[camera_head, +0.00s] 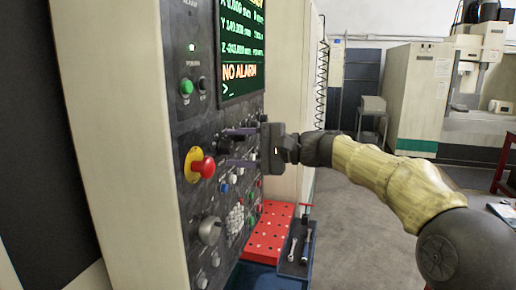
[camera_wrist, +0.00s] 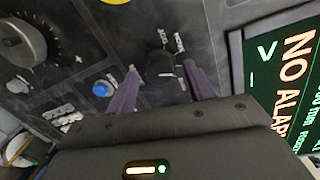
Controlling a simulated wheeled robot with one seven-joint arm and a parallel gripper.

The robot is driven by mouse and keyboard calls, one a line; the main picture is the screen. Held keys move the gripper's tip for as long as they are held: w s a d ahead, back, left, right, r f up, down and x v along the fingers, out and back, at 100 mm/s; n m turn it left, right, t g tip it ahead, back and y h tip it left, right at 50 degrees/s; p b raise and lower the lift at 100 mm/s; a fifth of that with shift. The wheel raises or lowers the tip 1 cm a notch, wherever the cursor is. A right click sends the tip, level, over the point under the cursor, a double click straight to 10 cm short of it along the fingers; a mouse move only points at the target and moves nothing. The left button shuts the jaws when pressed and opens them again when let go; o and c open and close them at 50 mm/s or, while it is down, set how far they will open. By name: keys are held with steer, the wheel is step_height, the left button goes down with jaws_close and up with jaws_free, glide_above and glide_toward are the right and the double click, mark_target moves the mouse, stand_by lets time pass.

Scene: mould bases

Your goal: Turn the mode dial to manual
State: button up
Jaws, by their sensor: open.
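A small black knob (camera_wrist: 160,70), apparently the mode dial, is on the dark control panel (camera_head: 190,133). In the wrist view it lies between my gripper's two purple fingers, with a visible gap on each side. White labels stand around it but are too small to read. My gripper (camera_head: 224,148) faces the panel in the head view, its fingers close to the surface and open. It also shows in the wrist view (camera_wrist: 161,82), holding nothing. I cannot pick out the dial clearly in the head view; the fingers partly hide that area.
A red emergency button (camera_head: 203,167) on a yellow base sticks out left of my gripper. A blue button (camera_wrist: 102,88) and a large graduated knob (camera_wrist: 22,43) are nearby. The screen (camera_head: 240,50) reads NO ALARM. A red perforated plate (camera_head: 268,232) lies below.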

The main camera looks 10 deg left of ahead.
steer(key=d+b, duration=0.3)
steer(key=d, duration=1.4)
steer(key=shift+s+r+b, duration=0.15)
steer(key=shift+r+b, duration=0.15)
steer(key=shift+r, duration=0.15)
steer(key=shift+d, duration=0.1)
step_height(320, 180, down, 24)
steer(key=s+d+m+t+h+p, duration=0.1)
steer(key=s+d+m+t+h, duration=0.15)
steer(key=h, duration=0.65)
steer(key=s+d+f+n+h+p, duration=0.1)
steer(key=s+d+f+n+h, duration=0.1)
steer(key=s+d+f+h, duration=0.2)
steer(key=s+d+f+n+h, duration=0.3)
steer(key=s+d+f, duration=0.6)
steer(key=s+f, duration=0.3)
steer(key=shift+s+d+f+h+p, duration=0.15)
steer(key=shift+s+f+h+p, duration=0.15)
steer(key=shift+s+h, duration=0.5)
